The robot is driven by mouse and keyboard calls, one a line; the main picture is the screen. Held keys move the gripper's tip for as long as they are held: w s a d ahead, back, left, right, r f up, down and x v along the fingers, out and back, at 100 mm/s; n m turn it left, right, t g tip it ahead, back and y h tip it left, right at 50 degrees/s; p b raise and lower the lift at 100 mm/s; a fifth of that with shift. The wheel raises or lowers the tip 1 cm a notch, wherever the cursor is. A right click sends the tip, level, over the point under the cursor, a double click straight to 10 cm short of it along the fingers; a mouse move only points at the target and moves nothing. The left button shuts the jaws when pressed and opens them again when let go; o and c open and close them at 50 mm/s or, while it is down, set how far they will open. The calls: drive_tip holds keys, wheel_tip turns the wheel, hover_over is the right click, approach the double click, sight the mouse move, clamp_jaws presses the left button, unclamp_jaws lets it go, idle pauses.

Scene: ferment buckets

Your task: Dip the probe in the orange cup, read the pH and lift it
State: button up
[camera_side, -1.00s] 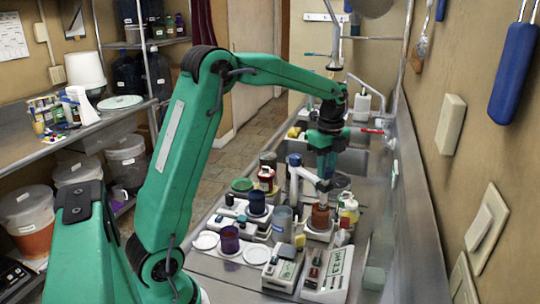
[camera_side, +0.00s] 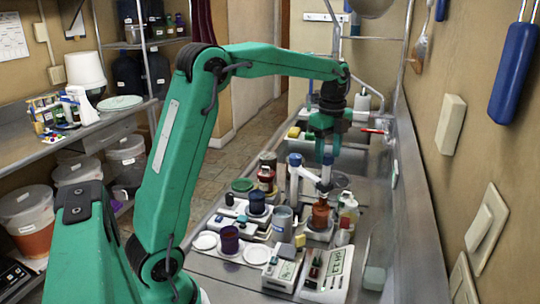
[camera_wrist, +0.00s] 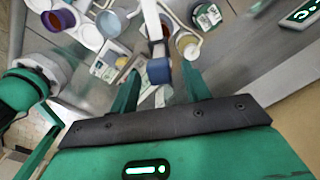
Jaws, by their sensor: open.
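The orange cup (camera_side: 320,214) stands on a white base at the right of the group of cups. The probe, with a blue cap (camera_side: 327,160), hangs from a white arm above the orange cup; I cannot tell whether its tip is in the liquid. My gripper (camera_side: 322,158) is open and empty, just above the blue cap. In the wrist view the blue cap (camera_wrist: 158,71) shows between and beyond my fingers (camera_wrist: 160,88); the orange cup (camera_wrist: 163,27) is partly hidden by the white arm.
A blue-topped post (camera_side: 295,160) stands left of the probe.

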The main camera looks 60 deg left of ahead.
drive_tip(key=shift+r, duration=3.95)
